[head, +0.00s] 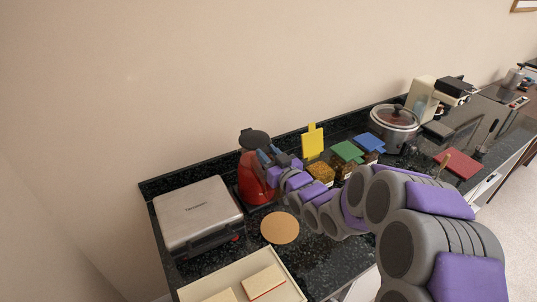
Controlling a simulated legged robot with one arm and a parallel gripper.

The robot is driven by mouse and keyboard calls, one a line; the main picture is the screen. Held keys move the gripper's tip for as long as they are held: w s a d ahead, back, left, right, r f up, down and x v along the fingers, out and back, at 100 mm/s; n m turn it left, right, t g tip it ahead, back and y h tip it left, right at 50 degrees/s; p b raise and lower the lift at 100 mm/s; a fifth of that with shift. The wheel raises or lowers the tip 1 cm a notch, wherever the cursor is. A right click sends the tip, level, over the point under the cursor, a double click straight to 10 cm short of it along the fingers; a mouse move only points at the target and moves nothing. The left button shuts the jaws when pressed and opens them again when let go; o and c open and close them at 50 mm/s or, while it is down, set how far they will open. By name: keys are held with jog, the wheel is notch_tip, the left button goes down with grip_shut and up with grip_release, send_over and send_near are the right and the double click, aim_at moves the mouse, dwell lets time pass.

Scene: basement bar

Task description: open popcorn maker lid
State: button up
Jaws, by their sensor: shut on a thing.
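The red popcorn maker (250,182) stands on the dark counter against the back wall. Its dark grey lid (255,139) is tilted up above the red body. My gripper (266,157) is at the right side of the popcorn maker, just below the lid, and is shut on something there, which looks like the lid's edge. The contact is small and partly hidden by my fingers. My arm comes in from the lower right and covers part of the counter.
A silver grill (198,214) stands left. A round cork mat (280,228) and a cream tray (212,287) are in front. A red board (458,163) lies farther right.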

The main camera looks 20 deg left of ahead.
grip_shut()
jog(key=shift+w+r, duration=0.1)
jog(key=shift+r, duration=0.05)
